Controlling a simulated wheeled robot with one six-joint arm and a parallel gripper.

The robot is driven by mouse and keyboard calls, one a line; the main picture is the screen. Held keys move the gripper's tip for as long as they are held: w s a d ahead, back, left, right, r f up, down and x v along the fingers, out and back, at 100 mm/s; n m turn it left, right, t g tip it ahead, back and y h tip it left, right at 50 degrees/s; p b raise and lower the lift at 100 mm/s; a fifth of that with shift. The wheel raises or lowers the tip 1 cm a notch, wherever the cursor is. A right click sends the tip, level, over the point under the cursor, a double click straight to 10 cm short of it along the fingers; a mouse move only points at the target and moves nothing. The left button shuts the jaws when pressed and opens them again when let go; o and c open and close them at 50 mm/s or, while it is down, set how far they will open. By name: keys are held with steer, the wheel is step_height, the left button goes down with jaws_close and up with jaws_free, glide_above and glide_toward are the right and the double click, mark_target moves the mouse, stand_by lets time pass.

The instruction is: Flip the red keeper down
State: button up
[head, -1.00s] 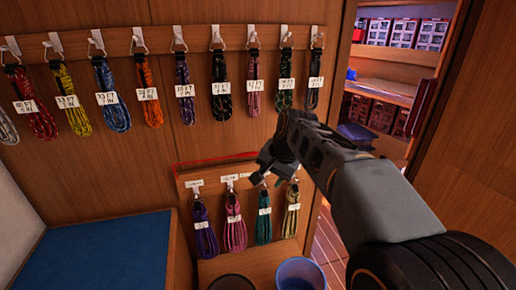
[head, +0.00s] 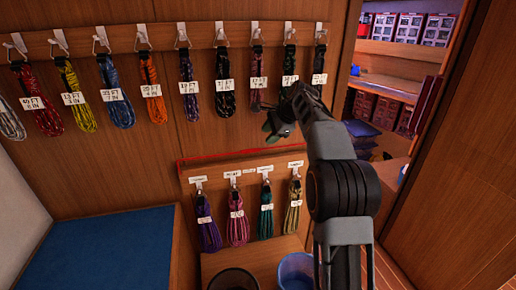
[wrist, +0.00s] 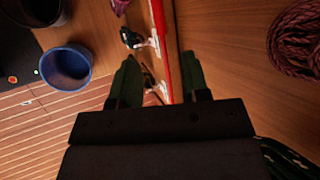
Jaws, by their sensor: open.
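The red keeper (head: 225,154) is a thin red bar along the top edge of the lower hook board in the head view. Its right part is hidden behind my arm. In the wrist view the red keeper (wrist: 160,35) runs lengthwise down the middle, between the two fingers as pictured. I cannot tell whether they touch it. My gripper (head: 277,128) is open and empty, above the right part of the lower board. Its dark green fingers also show in the wrist view (wrist: 158,82), one each side of the red bar.
Several coiled lines hang from the lower board (head: 250,177), with more on the upper rail (head: 110,42). A blue bucket (head: 296,270) and a dark bucket (head: 233,279) stand below. A blue cushioned bench (head: 100,250) is at lower left. A doorway with shelves opens at right.

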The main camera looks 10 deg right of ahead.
mark_target(257, 149)
steer(key=x, duration=0.8)
steer(key=shift+a+f, duration=0.1)
steer(key=shift+f, duration=0.05)
steer(key=shift+c, duration=0.3)
jaws_close()
